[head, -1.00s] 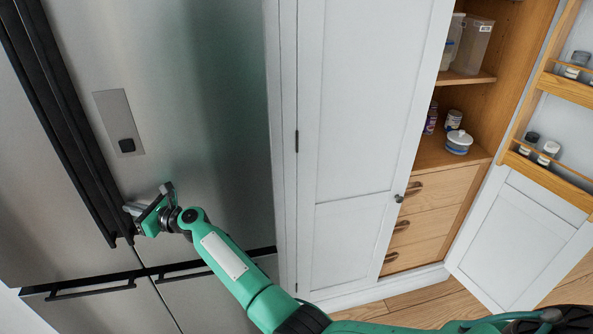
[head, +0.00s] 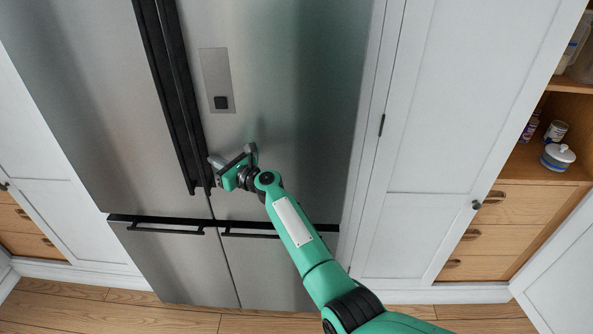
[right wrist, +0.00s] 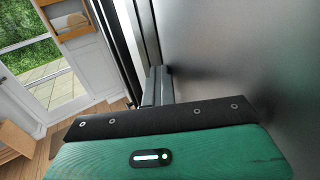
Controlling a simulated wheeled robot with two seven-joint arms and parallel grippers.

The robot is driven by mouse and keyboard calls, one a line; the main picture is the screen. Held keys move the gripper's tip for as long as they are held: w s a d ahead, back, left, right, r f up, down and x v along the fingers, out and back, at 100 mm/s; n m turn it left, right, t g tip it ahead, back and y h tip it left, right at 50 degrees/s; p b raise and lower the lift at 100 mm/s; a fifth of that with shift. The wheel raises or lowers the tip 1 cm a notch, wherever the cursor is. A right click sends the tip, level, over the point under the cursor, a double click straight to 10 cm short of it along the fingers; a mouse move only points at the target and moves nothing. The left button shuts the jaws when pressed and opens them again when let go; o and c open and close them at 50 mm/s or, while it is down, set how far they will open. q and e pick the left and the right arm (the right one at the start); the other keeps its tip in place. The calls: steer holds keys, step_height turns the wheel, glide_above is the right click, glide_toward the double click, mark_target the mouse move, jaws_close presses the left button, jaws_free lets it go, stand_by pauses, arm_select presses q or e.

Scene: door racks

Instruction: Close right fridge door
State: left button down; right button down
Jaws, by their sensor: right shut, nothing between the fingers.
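The right fridge door (head: 290,95) is brushed steel with a small dispenser panel (head: 216,80). In the head view it looks about flush with the left fridge door (head: 85,90). Two long black handles (head: 172,95) run side by side at the seam. My right gripper (head: 216,162) is shut and empty, at the door's lower left beside the lower end of the handles. The wrist view shows its closed fingers (right wrist: 157,86) close to the steel face (right wrist: 240,50); contact is unclear. My left gripper is not in view.
Drawers with black handles (head: 262,235) lie below the doors. A white tall cabinet (head: 440,130) stands right of the fridge, with open wooden shelves (head: 550,130) beyond it. White cabinetry (head: 40,180) stands at left. Wooden floor (head: 130,315) shows in front.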

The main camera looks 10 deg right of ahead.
steer(key=v, duration=1.4)
steer(key=s+d+f+n+g+h, duration=0.1)
steer(key=s+d+f+n+h, duration=0.1)
steer(key=f, duration=1)
steer(key=s+d+f+n+g+h, duration=0.1)
steer(key=s+d+f+n+h, duration=0.2)
steer(key=f, duration=0.9)
steer(key=s+d+f+n+g+h, duration=0.25)
steer(key=s+f, duration=0.45)
steer(key=f, duration=0.4)
steer(key=s+d+f+n+g+h, duration=0.1)
steer(key=s+d+f+n, duration=0.4)
steer(key=f, duration=0.5)
steer(key=s+d+f+n+g+h, duration=0.1)
steer(key=s+d+f+n, duration=0.25)
steer(key=s+f, duration=0.55)
steer(key=s+d+f+n+g+h, duration=0.25)
steer(key=s+f+n, duration=0.2)
steer(key=s, duration=0.75)
steer(key=s+d+f+n, duration=0.2)
steer(key=s+d, duration=0.1)
steer(key=s, duration=0.5)
steer(key=s+d+f+n+g, duration=0.1)
steer(key=s+d+f+n, duration=0.1)
steer(key=s, duration=0.6)
steer(key=s+d+f+n+g+h, duration=0.1)
steer(key=s+d+f+n, duration=0.2)
steer(key=s, duration=0.5)
steer(key=shift+d+n, duration=0.35)
steer(key=shift+n, duration=0.4)
